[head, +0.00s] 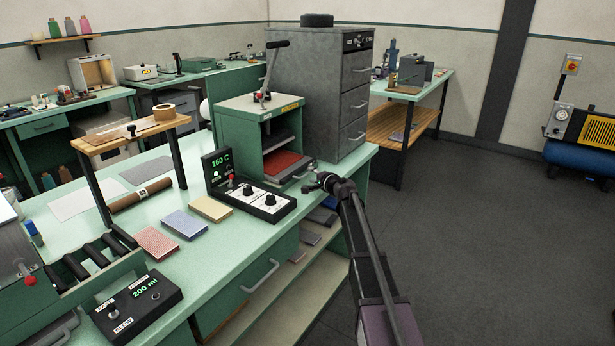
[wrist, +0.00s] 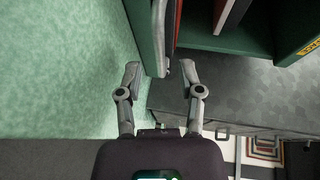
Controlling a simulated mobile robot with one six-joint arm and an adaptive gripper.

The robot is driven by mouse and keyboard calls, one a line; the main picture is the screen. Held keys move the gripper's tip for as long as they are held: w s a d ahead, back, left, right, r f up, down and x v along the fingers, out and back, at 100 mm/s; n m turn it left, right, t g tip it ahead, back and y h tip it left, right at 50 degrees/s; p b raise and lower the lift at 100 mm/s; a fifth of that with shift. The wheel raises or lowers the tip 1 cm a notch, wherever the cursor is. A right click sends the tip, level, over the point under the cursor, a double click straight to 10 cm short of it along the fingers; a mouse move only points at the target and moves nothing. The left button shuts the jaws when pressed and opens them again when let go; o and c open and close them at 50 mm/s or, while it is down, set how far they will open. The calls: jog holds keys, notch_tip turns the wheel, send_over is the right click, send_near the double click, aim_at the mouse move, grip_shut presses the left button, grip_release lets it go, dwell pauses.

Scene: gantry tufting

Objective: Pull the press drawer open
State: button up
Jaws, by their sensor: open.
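The green press (head: 229,135) stands on the mint-green bench, with a lever on top and an open front. Its drawer carries a red pad (head: 283,164) low inside the opening, and a grey handle (head: 290,182) shows at the front edge. My gripper (head: 314,178) is at the press's front right corner, close to the handle. In the wrist view my gripper (wrist: 161,74) is open, with the end of a grey bar (wrist: 160,35), which looks like the handle, between or just beyond its fingertips. I cannot tell whether they touch. The red pad's edge (wrist: 179,20) also shows there.
A control box (head: 262,203) reading 160 C sits just left of the handle. A grey drawer cabinet (head: 310,85) stands behind the press. Coloured pads, including a yellow one (head: 211,208), lie on the bench. The floor (head: 480,240) to the right is clear.

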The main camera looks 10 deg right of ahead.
aim_at(308, 173)
jog(key=shift+x, duration=1.75)
grip_shut()
